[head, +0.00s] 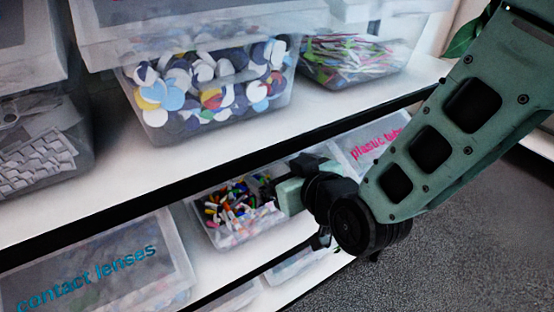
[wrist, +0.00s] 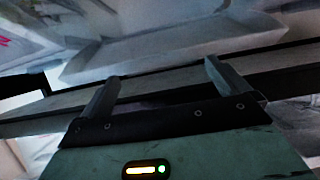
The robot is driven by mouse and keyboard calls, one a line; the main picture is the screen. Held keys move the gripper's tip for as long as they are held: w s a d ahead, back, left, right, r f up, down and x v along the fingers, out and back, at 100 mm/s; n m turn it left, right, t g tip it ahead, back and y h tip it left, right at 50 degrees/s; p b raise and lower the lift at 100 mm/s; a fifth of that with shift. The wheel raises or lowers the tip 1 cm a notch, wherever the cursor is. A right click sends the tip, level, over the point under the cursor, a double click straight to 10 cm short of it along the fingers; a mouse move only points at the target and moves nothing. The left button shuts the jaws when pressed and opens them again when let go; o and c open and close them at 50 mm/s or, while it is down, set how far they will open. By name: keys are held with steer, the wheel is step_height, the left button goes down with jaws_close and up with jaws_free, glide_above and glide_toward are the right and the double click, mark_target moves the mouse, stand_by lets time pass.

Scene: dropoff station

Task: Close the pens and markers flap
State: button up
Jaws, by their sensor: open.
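A clear bin (head: 235,238) full of small colorful sticks that look like pens and markers (head: 230,203) sits on the lower shelf. Its front is uncovered, with the contents in plain sight. I cannot make out its flap or a label. My gripper (head: 268,184) is at the upper right of this bin in the head view and hides its right part. In the wrist view my gripper (wrist: 160,70) has its two fingers wide apart with nothing between them. Whether it touches the bin or flap, I cannot tell.
A "contact lenses" bin (head: 100,270) is left and a "plastic tubes" bin (head: 372,142) right, both with labelled fronts shut. Above, the upper shelf (head: 190,150) holds bins of caps (head: 205,85) and colorful strips (head: 350,60). A pale translucent surface (wrist: 165,48) lies beyond the fingers.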

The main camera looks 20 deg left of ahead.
steer(key=shift+x, duration=1.15)
steer(key=c, duration=1.1)
step_height(320, 180, down, 20)
steer(key=t+y+b, duration=0.6)
steer(key=y+b, duration=0.2)
steer(key=b, duration=3.9)
steer(key=shift+w+a+r+t, duration=0.15)
steer(key=shift+w+a+t, duration=0.05)
steer(key=shift+a+t, duration=0.1)
